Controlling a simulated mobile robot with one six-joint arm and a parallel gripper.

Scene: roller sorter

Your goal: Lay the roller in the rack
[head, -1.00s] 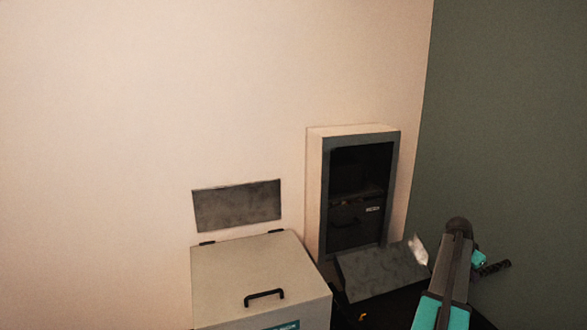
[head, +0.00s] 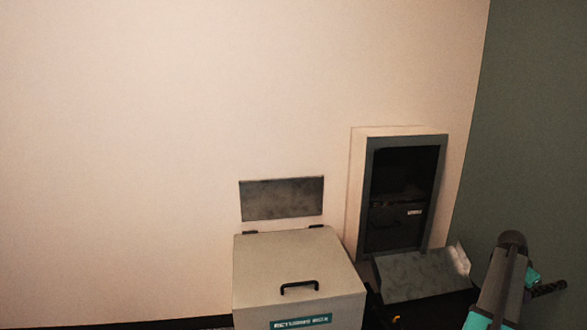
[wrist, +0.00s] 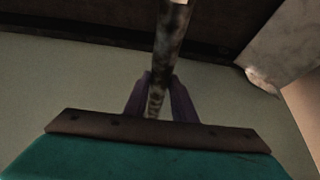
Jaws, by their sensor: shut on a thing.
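My gripper (wrist: 158,98) shows purple fingers in the wrist view, shut on the roller (wrist: 171,40), a mottled dark and pale rod that runs up to the top edge of the picture. In the head view a dark rod (head: 549,288) sticks out to the right of my arm, beside a teal part, at the lower right; it looks like the same roller. My arm hides the fingers there. I cannot pick out the rack with certainty in either view.
A beige lidded bin (head: 298,262) with a black handle stands at lower centre. A framed wall opening (head: 437,190) has a dark inside and a tilted grey flap (head: 415,275) below it. A grey plate (head: 281,199) is on the wall. A green wall (head: 535,140) is right.

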